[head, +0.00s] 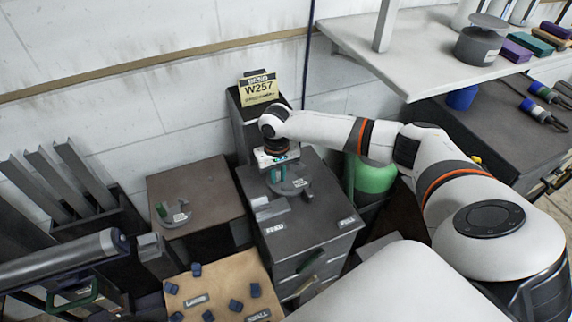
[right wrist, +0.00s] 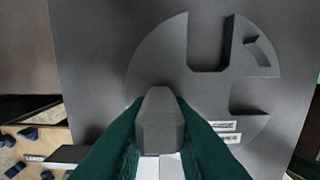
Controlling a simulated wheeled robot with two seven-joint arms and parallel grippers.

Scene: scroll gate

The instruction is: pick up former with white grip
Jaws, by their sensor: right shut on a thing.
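A dark grey notched disc former (head: 292,187) lies on the dark cabinet top. It fills much of the right wrist view (right wrist: 160,85), with two small white labels on its face. My right gripper (head: 277,173), with dark green fingers, is over the former and shut on its block-shaped grip (right wrist: 160,122). I cannot tell whether the former is lifted off the top. Another notched former (head: 180,213) with a green grip lies on the brown table to the left. My left gripper is not in view.
A yellow W257 sign (head: 259,90) stands behind. A tan board (head: 218,284) with several dark blue pieces is at the front. A green cylinder (head: 375,176) stands right of the cabinet.

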